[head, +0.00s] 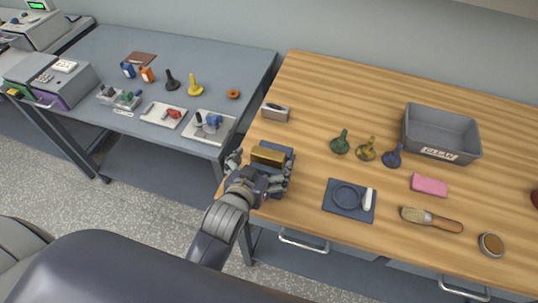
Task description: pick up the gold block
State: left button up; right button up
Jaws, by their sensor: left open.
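The gold block (268,155) lies on a dark blue-grey tray or pad (290,156) at the left front part of the wooden table. My left gripper (260,169) comes in from the front with its fingers spread, one to the left of the block and one to its right. It looks open and holds nothing. The fingers and wrist hide part of the tray's near side. Whether a finger touches the block I cannot tell. My right gripper does not show.
Green (340,142), yellow (366,149) and blue (392,156) bobbin-like pieces, a grey bin (470,152), a blue pad (337,208), a pink block (429,185) and a brush (431,219) lie rightward. A grey table (190,65) adjoins left.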

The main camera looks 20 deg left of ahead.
aim_at(267, 154)
pick_arm(q)
jog(key=shift+w+f+p, duration=0.15)
jog(key=shift+w+p, duration=0.2)
jog(key=shift+w, duration=0.2)
jog(key=p+x, duration=0.1)
jog(key=x, duration=0.3)
jog(key=shift+a, duration=0.15)
jog(key=shift+w+f, duration=0.1)
jog(key=shift+w, duration=0.05)
jog(key=shift+c, duration=0.6)
